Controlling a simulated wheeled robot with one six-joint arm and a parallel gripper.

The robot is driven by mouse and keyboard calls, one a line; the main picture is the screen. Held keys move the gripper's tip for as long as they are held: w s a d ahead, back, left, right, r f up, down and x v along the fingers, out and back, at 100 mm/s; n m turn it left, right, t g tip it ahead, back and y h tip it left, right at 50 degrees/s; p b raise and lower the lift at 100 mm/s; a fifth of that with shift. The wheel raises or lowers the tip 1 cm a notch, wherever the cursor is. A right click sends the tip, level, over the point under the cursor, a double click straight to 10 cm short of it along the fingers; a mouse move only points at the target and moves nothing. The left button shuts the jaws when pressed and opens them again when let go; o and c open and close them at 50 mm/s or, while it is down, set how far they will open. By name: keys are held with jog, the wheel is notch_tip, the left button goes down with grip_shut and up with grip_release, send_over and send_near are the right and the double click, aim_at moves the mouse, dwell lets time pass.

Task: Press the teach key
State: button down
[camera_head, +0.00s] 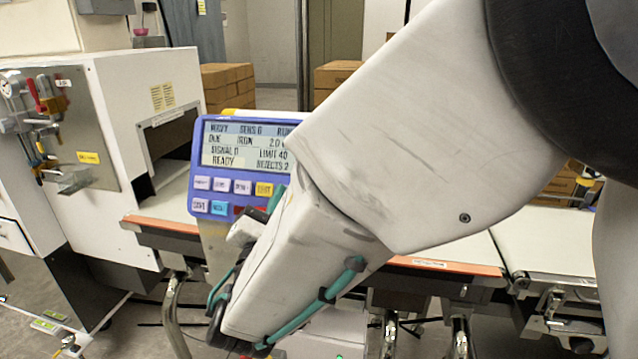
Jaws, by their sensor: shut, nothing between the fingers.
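The blue control panel (196,160) stands at the middle left, with a lit screen (243,148) reading READY. Below the screen are two rows of small keys: lilac ones, a yellow key (264,189), a cyan key (220,208) and a red one partly covered. The key labels are too small to read surely, so I cannot tell which is the teach key. My gripper (250,228) shows only in part at the panel's lower right, shut and empty. My arm hides its fingertips and the panel's right side. I cannot tell whether it touches a key.
A white cabinet (125,85) with valves stands at the left. The conveyor's orange edge (440,265) runs behind my arm, with a white belt (550,240) at the right. Cardboard boxes (228,85) stand at the back. My arm fills much of the centre and right.

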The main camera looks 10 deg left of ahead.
jog(key=shift+w+f, duration=0.3)
jog(key=shift+w, duration=0.2)
dwell(0.7)
dwell(0.3)
jog(key=shift+s+r, duration=0.4)
jog(key=shift+s, duration=0.35)
jog(key=shift+s+a+r, duration=0.1)
jog(key=shift+s+r, duration=0.3)
jog(key=shift+s, duration=0.35)
jog(key=shift+s+a+r, duration=0.1)
jog(key=shift+s+r, duration=0.25)
jog(key=shift+s, duration=0.35)
jog(key=shift+s+r, duration=0.4)
jog(key=shift+s, duration=0.35)
jog(key=shift+s+a+r, duration=0.1)
jog(key=shift+s+r, duration=0.35)
jog(key=shift+s, duration=0.45)
jog(key=shift+s+a+r, duration=0.1)
jog(key=shift+s+r, duration=0.35)
jog(key=shift+s, duration=0.4)
jog(key=shift+s+r, duration=0.45)
jog(key=shift+s, duration=0.45)
